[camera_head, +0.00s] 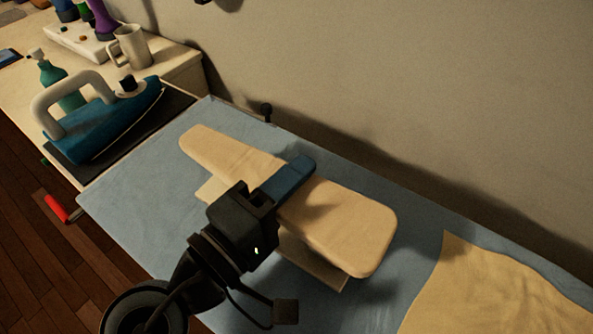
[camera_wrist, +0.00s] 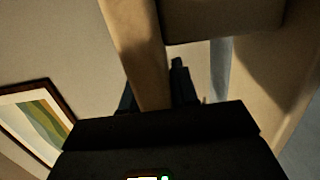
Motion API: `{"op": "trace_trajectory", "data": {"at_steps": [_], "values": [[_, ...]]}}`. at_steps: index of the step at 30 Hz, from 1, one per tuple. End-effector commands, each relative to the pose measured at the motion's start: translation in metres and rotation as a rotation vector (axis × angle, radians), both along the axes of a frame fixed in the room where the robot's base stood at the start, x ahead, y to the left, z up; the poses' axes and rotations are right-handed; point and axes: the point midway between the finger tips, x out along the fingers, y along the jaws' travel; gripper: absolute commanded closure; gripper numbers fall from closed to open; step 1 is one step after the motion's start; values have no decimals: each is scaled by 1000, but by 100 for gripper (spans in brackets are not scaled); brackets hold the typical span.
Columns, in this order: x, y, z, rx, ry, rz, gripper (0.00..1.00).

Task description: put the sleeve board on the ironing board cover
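The sleeve board (camera_head: 345,222) is a cream padded plank with a lower base plank, seen in the middle of the head view over the blue ironing board cover (camera_head: 130,195). Its long top lies roughly level, running from upper left to lower right. My gripper (camera_head: 284,186) reaches it from the front, with one blue finger across the top; the other finger is hidden there. In the wrist view, my gripper's fingers (camera_wrist: 153,88) lie close on both sides of the sleeve board's cream plank (camera_wrist: 140,45). I cannot tell whether the base touches the cover.
A blue iron (camera_head: 105,125) stands on a dark pad at the left, near a green bottle (camera_head: 55,80) and a mug (camera_head: 130,47). A tan cloth (camera_head: 490,295) lies at lower right. The wall runs close behind the board. A framed picture (camera_wrist: 35,120) shows in the wrist view.

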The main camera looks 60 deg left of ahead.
Motion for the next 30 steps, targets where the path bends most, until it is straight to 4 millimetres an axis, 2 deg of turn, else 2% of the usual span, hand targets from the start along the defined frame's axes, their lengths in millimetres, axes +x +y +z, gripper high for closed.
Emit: {"op": "trace_trajectory", "data": {"at_steps": [1, 7, 17, 23, 30], "values": [[0, 0, 0, 0, 1, 0, 66], [0, 0, 0, -1, 1, 0, 47], [0, 0, 6, 0, 0, -1, 47], [-27, -11, 1, -1, 2, 2, 47], [-74, -29, 2, -1, 2, 3, 47]]}}
